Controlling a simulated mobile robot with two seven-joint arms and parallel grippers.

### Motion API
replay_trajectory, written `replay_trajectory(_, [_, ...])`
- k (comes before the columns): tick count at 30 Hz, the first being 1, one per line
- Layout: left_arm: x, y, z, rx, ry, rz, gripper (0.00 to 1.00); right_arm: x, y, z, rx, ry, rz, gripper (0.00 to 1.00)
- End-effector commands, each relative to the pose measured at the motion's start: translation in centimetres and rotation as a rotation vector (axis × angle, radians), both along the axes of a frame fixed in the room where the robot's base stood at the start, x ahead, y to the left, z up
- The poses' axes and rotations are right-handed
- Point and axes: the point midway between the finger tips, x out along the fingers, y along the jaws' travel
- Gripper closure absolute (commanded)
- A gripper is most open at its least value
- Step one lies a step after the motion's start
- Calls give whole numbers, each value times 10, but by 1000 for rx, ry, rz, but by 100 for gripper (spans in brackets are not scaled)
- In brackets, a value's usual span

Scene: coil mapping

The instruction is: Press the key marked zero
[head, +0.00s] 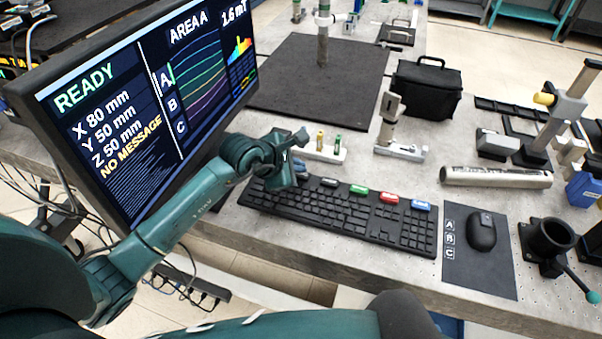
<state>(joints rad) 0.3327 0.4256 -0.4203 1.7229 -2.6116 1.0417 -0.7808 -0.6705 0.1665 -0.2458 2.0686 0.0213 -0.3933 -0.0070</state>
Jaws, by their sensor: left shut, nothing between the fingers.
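The black keyboard (345,218) lies on the grey perforated table in front of the monitor. Along its back edge are larger coloured keys: a grey one (329,182), a green one (358,190), a red one (389,198) and a blue one (421,206). Their markings are too small to read, so I cannot tell which is marked zero. My left gripper (286,183) is shut and empty over the keyboard's back left part, left of the coloured keys. It hides some keys there. I cannot tell whether it touches them. My right gripper is out of view.
The monitor (140,110) reads READY and NO MESSAGE and stands close to my left arm. A mouse (482,231) lies on a dark mat (480,278) right of the keyboard. A metal tube (496,177) and a small stand (399,152) are behind the keyboard.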

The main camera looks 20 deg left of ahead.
Motion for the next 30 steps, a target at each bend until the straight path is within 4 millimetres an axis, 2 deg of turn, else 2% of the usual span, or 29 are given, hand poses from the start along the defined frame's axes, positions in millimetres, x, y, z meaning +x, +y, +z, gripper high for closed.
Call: replay_trajectory(30, [0, 0, -9, 1, 2, 1, 100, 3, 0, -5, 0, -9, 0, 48])
